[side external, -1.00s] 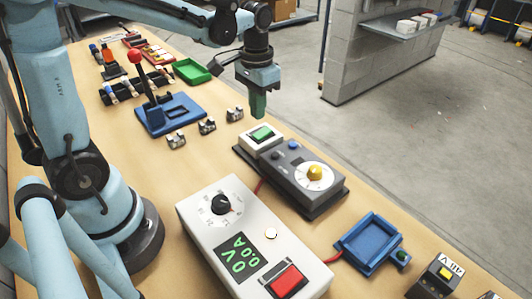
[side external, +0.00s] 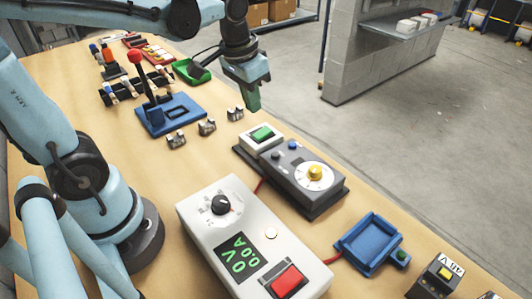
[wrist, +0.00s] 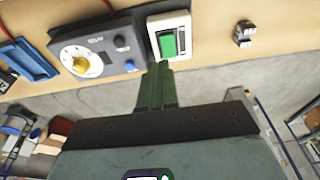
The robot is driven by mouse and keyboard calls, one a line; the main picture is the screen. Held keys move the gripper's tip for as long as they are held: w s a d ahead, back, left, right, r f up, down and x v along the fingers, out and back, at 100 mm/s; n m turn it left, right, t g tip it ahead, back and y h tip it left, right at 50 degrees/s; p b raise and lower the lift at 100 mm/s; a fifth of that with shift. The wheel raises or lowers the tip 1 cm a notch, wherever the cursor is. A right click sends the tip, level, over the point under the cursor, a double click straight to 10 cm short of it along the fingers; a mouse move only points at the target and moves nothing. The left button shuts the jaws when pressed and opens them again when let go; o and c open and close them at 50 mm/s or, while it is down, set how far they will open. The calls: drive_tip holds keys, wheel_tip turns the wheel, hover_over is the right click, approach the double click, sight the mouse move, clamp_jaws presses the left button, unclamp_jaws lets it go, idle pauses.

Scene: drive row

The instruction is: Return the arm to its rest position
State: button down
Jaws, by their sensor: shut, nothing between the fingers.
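My gripper (side external: 254,103) hangs in the air near the far right edge of the table, above and behind the switch box with the green button (side external: 262,134). Its green fingers are shut with nothing between them. In the wrist view the shut fingers (wrist: 157,70) point toward the green button (wrist: 168,44), which sits in a white frame. The gripper appears apart from the box in the side view.
A grey box with a yellow knob (side external: 315,173), a white power supply (side external: 245,230) reading 0 V and a blue tray (side external: 369,240) stand in front. A red-tipped lever on a blue base (side external: 172,117), small metal clips (side external: 207,126) and a green tray (side external: 190,71) lie behind.

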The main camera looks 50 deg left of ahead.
drive_tip(key=shift+s+d+f+t, duration=0.1)
drive_tip(key=shift+s+d+t, duration=0.3)
drive_tip(key=shift+s+t, duration=0.4)
drive_tip(key=shift+s+d+t, duration=0.4)
drive_tip(key=shift+s+t, duration=0.35)
drive_tip(key=shift+t, duration=0.05)
drive_tip(key=shift+s+d+f+t, duration=0.1)
drive_tip(key=shift+s+d+t, duration=0.3)
drive_tip(key=shift+s+t, duration=0.4)
